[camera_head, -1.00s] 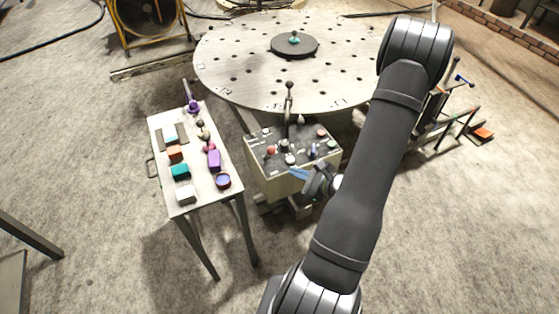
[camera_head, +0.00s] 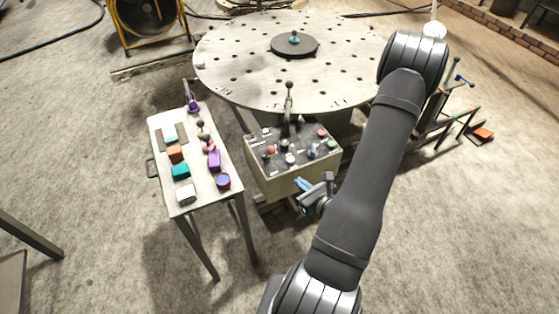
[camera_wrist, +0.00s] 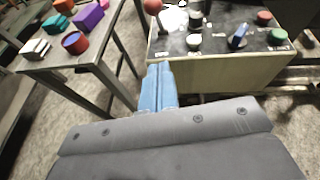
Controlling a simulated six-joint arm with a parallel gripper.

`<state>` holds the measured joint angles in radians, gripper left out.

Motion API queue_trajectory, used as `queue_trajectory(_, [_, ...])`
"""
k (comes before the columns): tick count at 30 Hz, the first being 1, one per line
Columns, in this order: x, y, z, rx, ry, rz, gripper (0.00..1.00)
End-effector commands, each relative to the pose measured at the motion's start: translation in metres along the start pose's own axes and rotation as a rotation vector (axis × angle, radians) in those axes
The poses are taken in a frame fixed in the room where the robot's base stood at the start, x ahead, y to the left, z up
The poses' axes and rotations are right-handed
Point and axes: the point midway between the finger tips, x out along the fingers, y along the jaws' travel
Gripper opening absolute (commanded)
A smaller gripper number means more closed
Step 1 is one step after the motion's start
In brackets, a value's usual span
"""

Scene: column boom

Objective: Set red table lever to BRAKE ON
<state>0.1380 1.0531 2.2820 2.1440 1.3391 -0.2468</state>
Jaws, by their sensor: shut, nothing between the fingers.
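The control box (camera_head: 285,184) stands in front of the round table, with a dark top panel of knobs and levers. A red ball knob (camera_head: 270,151) sits at the panel's left front. It also shows at the top edge of the wrist view (camera_wrist: 153,6), partly cut off. Its stem and the panel labels are too small to read, so I cannot tell its setting. My gripper (camera_head: 300,184) is in front of the box's front face, below the panel top and apart from the red knob. Its blue fingers (camera_wrist: 158,86) are together and empty.
A tall black-knobbed lever (camera_head: 289,100) rises from the panel's back, near the perforated round table (camera_head: 240,70). Green and red buttons sit at the panel's right. A narrow side table (camera_head: 163,187) with coloured blocks and a cup stands left. Open floor lies in front.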

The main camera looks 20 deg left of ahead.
Motion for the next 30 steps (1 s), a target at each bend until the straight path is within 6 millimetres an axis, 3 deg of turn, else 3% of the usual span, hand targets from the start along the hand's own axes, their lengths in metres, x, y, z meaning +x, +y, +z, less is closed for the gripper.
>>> queue_trajectory(19, [0.096, 0.001, 0.001, -0.003, -0.002, 0.003, 0.00])
queue_trajectory(30, [0.121, 0.000, 0.028, -0.003, -0.002, 0.000, 0.00])
